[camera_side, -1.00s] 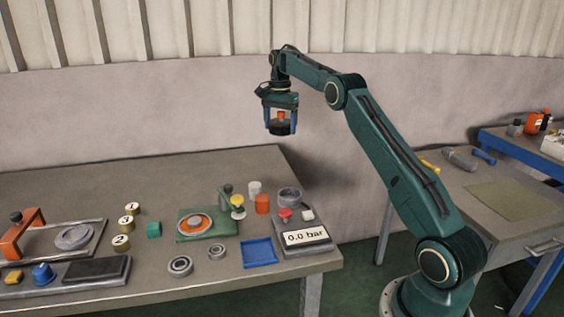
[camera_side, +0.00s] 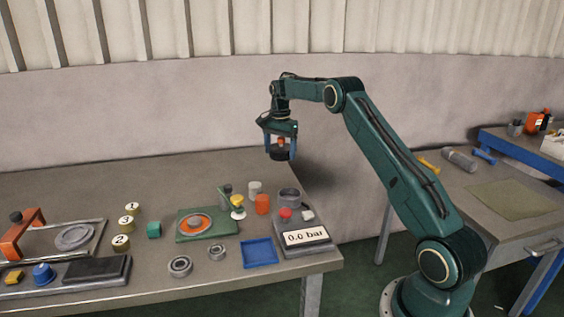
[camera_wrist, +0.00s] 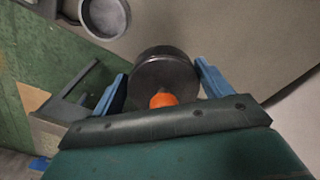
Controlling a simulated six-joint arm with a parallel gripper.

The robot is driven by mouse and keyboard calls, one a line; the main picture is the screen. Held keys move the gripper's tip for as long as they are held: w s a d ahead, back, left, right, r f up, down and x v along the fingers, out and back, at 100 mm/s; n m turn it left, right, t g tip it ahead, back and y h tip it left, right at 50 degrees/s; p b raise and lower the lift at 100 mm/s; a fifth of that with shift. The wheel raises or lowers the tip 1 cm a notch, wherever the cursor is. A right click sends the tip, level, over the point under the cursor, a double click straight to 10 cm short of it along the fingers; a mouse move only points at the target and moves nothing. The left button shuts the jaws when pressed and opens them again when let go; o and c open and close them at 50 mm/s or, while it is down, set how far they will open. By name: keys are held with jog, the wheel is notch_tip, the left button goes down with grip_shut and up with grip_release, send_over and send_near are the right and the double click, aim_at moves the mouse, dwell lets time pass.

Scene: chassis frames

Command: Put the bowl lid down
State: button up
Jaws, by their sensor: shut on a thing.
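My gripper (camera_side: 279,148) is shut on the bowl lid (camera_side: 281,155), a dark round lid with an orange knob. It holds the lid in the air above the table's back right corner, clear of everything below. In the wrist view the lid (camera_wrist: 163,70) sits between the two blue fingers, knob toward the gripper. The grey round bowl (camera_side: 289,196) stands at the back of the gauge unit (camera_side: 303,239), which reads 0.0 bar. In the wrist view the open bowl (camera_wrist: 104,16) lies ahead and left of the lid, and looks empty.
Beside the bowl stand a white cup (camera_side: 254,188), an orange cylinder (camera_side: 262,204) and a yellow-topped valve (camera_side: 237,204). A red button (camera_side: 285,214) is in front of the bowl. A blue tray (camera_side: 260,253) lies left of the gauge unit. The table's back left is bare.

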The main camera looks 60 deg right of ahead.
aim_at(280, 186)
jog(key=shift+f, duration=5.55)
jog(key=shift+f, duration=0.15)
jog(key=o, duration=1)
notch_tip(280, 186, up, 12)
jog(key=shift+r, duration=0.15)
jog(key=shift+r, duration=0.1)
